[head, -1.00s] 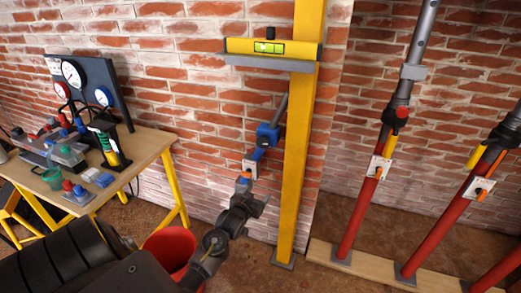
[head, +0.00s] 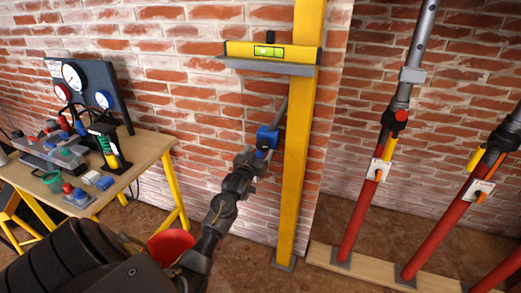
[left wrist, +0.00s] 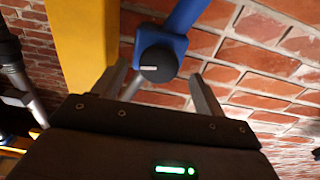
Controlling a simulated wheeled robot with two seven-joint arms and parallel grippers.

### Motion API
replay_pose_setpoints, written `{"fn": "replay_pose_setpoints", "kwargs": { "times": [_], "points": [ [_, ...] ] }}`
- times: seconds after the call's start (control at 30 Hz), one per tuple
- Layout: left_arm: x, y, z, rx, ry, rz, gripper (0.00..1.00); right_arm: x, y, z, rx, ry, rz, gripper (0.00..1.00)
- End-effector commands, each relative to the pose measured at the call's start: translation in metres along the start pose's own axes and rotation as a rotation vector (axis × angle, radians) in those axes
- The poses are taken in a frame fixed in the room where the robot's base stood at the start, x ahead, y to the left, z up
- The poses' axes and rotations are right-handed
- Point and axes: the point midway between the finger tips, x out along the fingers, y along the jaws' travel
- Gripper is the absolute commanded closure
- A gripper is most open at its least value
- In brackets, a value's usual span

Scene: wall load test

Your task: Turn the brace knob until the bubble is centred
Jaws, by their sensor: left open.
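The yellow spirit level (head: 238,48) rests on a grey ledge (head: 262,67) fixed to the yellow post (head: 294,180). Its green vial (head: 269,51) faces me; the bubble is too small to place exactly. Below, the blue brace body (head: 266,136) sits beside the post on a slanting strut. In the left wrist view the round black brace knob (left wrist: 157,62) with a white mark faces me on the blue body (left wrist: 176,36). My left gripper (head: 252,160) is open just in front of it; its fingers (left wrist: 158,74) are either side of the knob, no contact visible. My right gripper is not in view.
A wooden table (head: 148,150) with gauges on a dark panel (head: 104,80) and small parts stands at the left. A red bucket (head: 172,246) is on the floor near my left arm. Red props (head: 362,215) stand on a plank at the right. The brick wall is behind.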

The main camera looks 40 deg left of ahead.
Motion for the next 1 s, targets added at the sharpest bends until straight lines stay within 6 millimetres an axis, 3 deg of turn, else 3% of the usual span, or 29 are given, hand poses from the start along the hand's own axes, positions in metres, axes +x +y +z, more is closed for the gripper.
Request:
{"fn": "replay_pose_setpoints", "kwargs": {
  "times": [0.2,0.53,0.87,1.0],
  "points": [
    [0.021,0.001,0.000,0.000,0.000,0.001,0.28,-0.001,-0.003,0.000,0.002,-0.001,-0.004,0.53],
    [0.025,0.001,0.001,0.000,0.000,0.001,0.28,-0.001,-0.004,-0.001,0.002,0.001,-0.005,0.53],
    [0.024,0.000,0.001,0.000,0.000,0.001,0.70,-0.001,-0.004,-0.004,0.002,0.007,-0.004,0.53],
    [0.024,0.000,0.001,0.004,0.000,0.000,0.73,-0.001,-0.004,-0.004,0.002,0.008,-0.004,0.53]
  ]
}}
